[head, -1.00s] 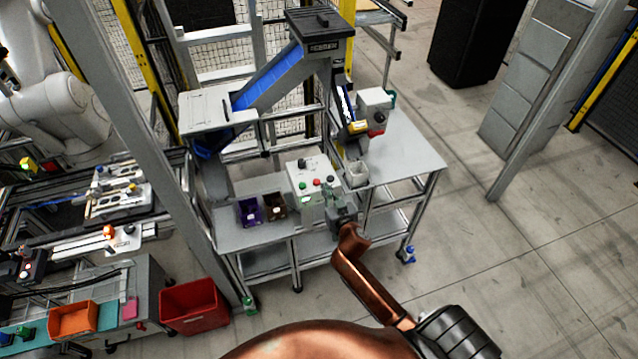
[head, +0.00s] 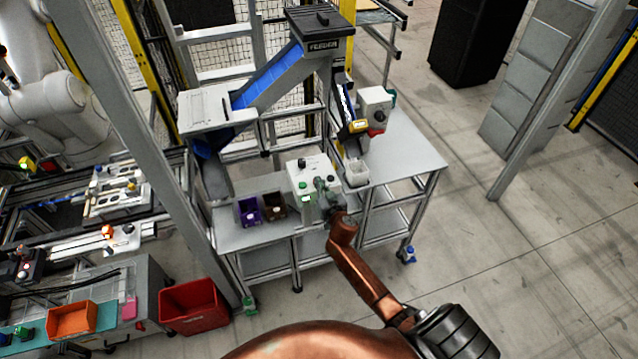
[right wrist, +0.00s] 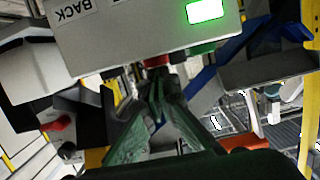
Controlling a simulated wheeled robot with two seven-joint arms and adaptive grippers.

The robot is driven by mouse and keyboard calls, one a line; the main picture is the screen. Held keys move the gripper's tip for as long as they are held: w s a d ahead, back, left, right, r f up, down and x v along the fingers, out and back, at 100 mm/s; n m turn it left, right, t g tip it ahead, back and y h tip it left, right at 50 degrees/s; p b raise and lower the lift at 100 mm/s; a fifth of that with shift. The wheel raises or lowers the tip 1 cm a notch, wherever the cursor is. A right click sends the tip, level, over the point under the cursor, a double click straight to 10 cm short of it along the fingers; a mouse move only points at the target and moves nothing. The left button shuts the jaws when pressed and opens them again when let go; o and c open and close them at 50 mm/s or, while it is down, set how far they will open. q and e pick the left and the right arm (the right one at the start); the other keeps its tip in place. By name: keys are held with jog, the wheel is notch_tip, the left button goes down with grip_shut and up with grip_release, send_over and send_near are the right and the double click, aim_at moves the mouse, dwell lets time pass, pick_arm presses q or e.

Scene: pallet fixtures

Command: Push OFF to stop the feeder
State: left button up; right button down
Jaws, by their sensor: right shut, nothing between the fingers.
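The white control box (head: 302,174) stands on the grey bench below the feeder (head: 320,20). My right gripper (head: 322,186) is shut and empty in front of the box's button face and hides most of the buttons in the head view. In the right wrist view the box (right wrist: 130,35) has a lit green display (right wrist: 205,10), a red button (right wrist: 157,60) and a green button (right wrist: 203,48). The shut fingertips (right wrist: 160,80) are right at the red button; I cannot tell whether they touch it. My left gripper is not in view.
A purple bin (head: 249,212) and a brown bin (head: 274,207) sit left of the box on the bench. A white cup-like container (head: 357,172) is to its right. A grey post (head: 175,150) stands left of the bench, and a red crate (head: 193,306) is on the floor.

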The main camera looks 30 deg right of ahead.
jog(key=shift+s+f+b, duration=0.1)
jog(key=shift+f+b, duration=0.85)
jog(key=shift+f, duration=0.05)
jog(key=shift+s+f, duration=0.1)
jog(key=shift+f, duration=0.15)
jog(key=shift+a, duration=0.1)
notch_tip(320, 180, up, 5)
jog(key=p, duration=0.4)
jog(key=v, duration=1)
jog(key=shift+r, duration=0.25)
